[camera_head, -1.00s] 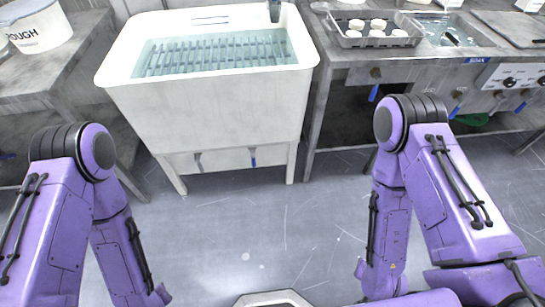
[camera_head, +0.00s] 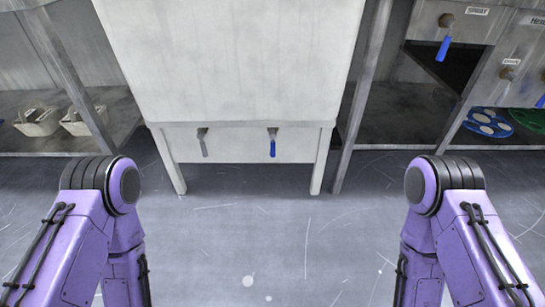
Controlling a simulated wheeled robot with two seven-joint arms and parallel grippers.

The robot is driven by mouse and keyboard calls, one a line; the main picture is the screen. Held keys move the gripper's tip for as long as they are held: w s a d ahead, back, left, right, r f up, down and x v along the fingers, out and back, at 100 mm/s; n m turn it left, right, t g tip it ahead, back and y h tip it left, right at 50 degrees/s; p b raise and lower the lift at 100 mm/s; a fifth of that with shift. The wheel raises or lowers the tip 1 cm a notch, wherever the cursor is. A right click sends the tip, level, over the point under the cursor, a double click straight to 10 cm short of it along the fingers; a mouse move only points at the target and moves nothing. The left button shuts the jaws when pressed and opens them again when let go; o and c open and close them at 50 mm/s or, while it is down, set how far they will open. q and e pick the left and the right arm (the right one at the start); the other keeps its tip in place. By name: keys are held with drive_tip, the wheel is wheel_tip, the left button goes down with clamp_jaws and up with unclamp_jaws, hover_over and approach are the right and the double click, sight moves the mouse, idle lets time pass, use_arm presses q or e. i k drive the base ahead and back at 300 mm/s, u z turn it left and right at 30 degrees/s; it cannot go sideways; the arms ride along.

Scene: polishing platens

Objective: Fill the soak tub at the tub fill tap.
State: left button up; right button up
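A large white tub (camera_head: 235,60) on legs stands straight ahead, and only its front wall and legs show. Its rim and inside are out of the picture now. Two taps sit on the rail below it: one with a grey lever (camera_head: 203,142) and one with a blue lever (camera_head: 272,146). Both levers hang down. I cannot tell which of these is the tub fill tap. Both my arms are folded at the lower left and lower right, and neither gripper is in the picture.
A steel bench at the right carries a blue-levered tap labelled SPRAY (camera_head: 443,48). Its lower shelf holds a blue disc (camera_head: 488,122) and a green disc (camera_head: 530,119). A left shelf holds pale containers (camera_head: 38,121). The floor (camera_head: 270,230) between my arms is clear.

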sight(273, 146)
drive_tip(key=z, duration=0.1)
drive_tip(key=k, duration=0.4)
drive_tip(key=u, duration=0.7)
drive_tip(key=i, duration=1.4)
drive_tip(key=z, duration=0.6)
